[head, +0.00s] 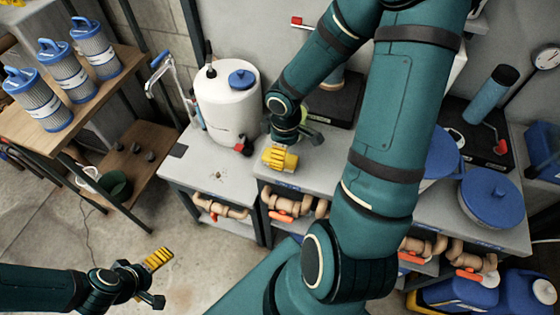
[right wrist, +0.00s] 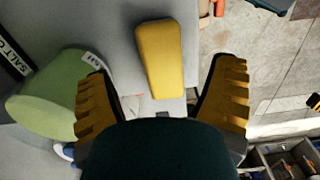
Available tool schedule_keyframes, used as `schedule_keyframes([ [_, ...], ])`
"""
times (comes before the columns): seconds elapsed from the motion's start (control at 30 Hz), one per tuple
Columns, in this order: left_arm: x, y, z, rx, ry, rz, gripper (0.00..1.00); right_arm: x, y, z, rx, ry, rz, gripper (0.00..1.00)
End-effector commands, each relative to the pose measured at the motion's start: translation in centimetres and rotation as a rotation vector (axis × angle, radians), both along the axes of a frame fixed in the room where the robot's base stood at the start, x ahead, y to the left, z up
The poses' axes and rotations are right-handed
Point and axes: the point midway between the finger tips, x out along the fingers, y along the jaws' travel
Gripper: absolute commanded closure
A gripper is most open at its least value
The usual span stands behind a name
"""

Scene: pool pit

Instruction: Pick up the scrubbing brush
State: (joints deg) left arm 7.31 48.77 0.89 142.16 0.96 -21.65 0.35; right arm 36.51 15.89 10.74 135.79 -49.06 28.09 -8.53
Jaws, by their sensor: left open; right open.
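In the right wrist view, a yellow oblong block with rounded ends, which looks to be the scrubbing brush (right wrist: 160,58), lies on the grey bench top. It lies ahead of my right gripper (right wrist: 165,95), in line with the gap between the two yellow ribbed fingers. The fingers are spread, with nothing between them. In the head view my right gripper (head: 281,158) is low over the grey bench; I cannot make out the brush apart from the yellow fingers there. My left gripper (head: 158,260) is open and empty above the concrete floor at the lower left.
A white tank (head: 228,105) with a blue lid stands on the bench (head: 215,178) left of that gripper. Blue-lidded tubs (head: 488,195) stand at the right. Blue-ended filter cartridges (head: 97,50) stand on a wooden shelf.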

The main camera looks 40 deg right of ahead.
Motion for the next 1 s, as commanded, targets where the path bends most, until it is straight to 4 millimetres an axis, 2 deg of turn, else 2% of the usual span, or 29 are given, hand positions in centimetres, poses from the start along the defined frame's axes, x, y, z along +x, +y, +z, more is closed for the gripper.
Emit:
schedule_keyframes([
  [0.4, -0.6, -0.1, -2.1, -0.003, 0.014, -0.012, 0.00, -0.1, 0.2, -5.0, 0.001, 0.000, 0.001, 0.16],
  [0.7, -0.7, -0.1, -2.1, -0.003, 0.015, -0.012, 0.00, 0.0, 0.2, -5.2, 0.000, -0.001, -0.001, 0.16],
  [0.77, -0.7, -0.1, -2.1, -0.003, 0.015, -0.012, 0.00, 0.0, 0.2, -5.2, 0.000, -0.001, -0.001, 0.34],
  [0.9, -0.7, -0.1, -2.1, -0.003, 0.015, -0.012, 0.00, 0.0, 0.2, -5.2, 0.000, 0.000, -0.001, 0.83],
  [0.93, -0.7, -0.1, -2.1, -0.003, 0.015, -0.012, 0.00, 0.0, 0.2, -5.2, 0.000, 0.000, -0.001, 0.90],
  [1.0, -0.7, -0.1, -2.1, -0.003, 0.015, -0.012, 0.00, 0.0, 0.2, -5.2, 0.000, -0.001, -0.001, 0.90],
])
